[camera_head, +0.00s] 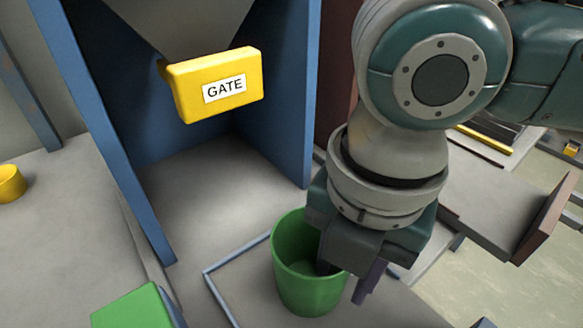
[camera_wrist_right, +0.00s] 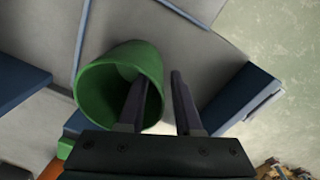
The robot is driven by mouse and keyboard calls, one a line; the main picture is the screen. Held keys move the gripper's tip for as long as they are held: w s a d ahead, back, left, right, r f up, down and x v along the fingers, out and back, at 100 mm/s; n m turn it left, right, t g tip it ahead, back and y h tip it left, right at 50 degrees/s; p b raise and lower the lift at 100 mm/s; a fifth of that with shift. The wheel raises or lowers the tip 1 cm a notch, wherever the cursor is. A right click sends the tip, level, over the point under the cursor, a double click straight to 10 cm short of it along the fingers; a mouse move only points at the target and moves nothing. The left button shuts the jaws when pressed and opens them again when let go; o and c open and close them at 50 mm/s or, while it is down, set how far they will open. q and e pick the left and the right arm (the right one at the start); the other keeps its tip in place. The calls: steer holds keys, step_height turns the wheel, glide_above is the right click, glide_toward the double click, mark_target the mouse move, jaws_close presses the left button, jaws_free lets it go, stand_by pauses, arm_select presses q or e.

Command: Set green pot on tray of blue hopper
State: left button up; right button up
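The green pot (camera_head: 300,285) is open-topped and looks upright, in front of the blue hopper (camera_head: 135,180), partly over a thin blue outline. I cannot tell whether its base touches the surface. My right gripper (camera_head: 344,283) straddles its right wall, one finger inside the opening and one outside. In the right wrist view the pot (camera_wrist_right: 92,92) shows the same, with a gap between the fingers (camera_wrist_right: 162,82). A grey floor (camera_head: 205,180), apparently the hopper's tray, lies bare between the blue side panels. My left gripper is not in view.
A yellow block labelled GATE (camera_head: 240,85) hangs under the hopper's grey funnel (camera_head: 185,25). A green block (camera_head: 135,310) is at the lower left. A small yellow cup (camera_head: 10,183) stands at the far left. A grey surface with a brown edge (camera_head: 545,215) is at right.

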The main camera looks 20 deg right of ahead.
steer(key=r+p, duration=0.1)
steer(key=r, duration=0.3)
steer(key=r+p, duration=0.1)
steer(key=r, duration=0.3)
steer(key=r+p, duration=0.1)
steer(key=r, duration=0.3)
steer(key=shift+s+a+p, duration=0.15)
steer(key=shift+s+p, duration=0.15)
steer(key=s+a+f+m+t+y, duration=0.1)
steer(key=a+m+y, duration=0.15)
steer(key=m, duration=0.35)
steer(key=s+a+f+m+t+y, duration=0.1)
steer(key=s+a+f+m+y, duration=0.1)
steer(key=a+m, duration=0.25)
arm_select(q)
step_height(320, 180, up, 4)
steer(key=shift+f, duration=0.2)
arm_select(e)
steer(key=s+d+f+m+h, duration=0.1)
steer(key=s+d+m, duration=0.1)
steer(key=d+m, duration=0.2)
steer(key=s+d+f+m+h, duration=0.2)
steer(key=d+m, duration=0.3)
steer(key=s+d+f+m+t+h, duration=0.1)
steer(key=s+d+f+m, duration=0.1)
steer(key=d+m, duration=0.3)
steer(key=shift+s+d+h, duration=0.1)
steer(key=shift+d+h, duration=0.05)
steer(key=shift+h, duration=0.1)
